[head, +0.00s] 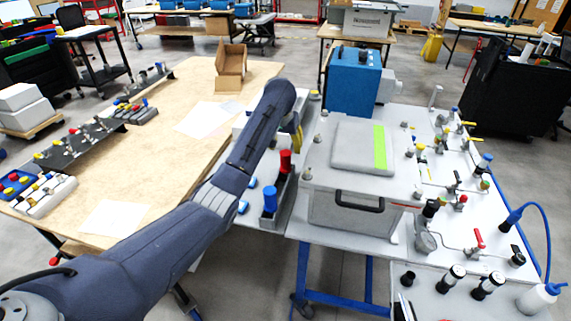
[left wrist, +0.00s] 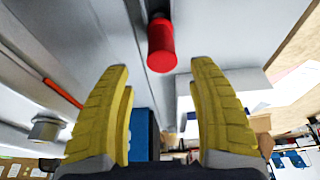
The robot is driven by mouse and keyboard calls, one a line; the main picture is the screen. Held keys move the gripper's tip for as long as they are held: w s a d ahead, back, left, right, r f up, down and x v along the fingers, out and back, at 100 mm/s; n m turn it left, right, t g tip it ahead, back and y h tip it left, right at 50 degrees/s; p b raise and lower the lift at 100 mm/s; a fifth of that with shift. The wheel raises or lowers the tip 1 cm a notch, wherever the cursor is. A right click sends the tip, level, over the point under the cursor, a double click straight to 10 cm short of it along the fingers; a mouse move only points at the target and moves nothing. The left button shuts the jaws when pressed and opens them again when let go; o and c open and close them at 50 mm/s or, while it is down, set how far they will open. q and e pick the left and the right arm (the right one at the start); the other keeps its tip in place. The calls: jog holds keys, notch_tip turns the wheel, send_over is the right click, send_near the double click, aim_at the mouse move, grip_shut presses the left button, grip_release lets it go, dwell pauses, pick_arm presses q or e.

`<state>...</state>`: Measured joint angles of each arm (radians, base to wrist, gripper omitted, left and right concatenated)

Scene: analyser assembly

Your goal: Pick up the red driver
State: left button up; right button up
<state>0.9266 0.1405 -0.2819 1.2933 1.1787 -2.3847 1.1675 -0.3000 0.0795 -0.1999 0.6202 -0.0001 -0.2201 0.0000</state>
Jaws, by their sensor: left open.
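The red driver (head: 285,161) stands upright in a dark holder beside the grey analyser box. In the left wrist view the red driver (left wrist: 161,46) shows as a red cylinder at top centre, between the two yellow fingertips in the picture. My left gripper (head: 299,126) is mostly hidden behind its own wrist, with only a bit of yellow finger showing above the driver. In the left wrist view my left gripper (left wrist: 160,67) is open, with nothing held. The gap in depth between fingers and driver is hard to judge. My right gripper is not seen.
A blue driver (head: 269,197) stands close in front of the red one. The grey box (head: 350,208) with a black handle is just right. A blue unit (head: 353,80) stands behind. The wooden table (head: 150,165) at left has much bare surface.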

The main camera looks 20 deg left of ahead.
aim_at(285, 153)
pick_arm(q)
jog(key=shift+x, duration=1.6)
jog(key=x, duration=0.3)
jog(key=shift+s+a+f, duration=0.15)
jog(key=shift+a+f, duration=0.05)
jog(key=shift+f, duration=0.1)
jog(key=shift+x, duration=0.9)
jog(key=shift+c, duration=0.5)
grip_shut()
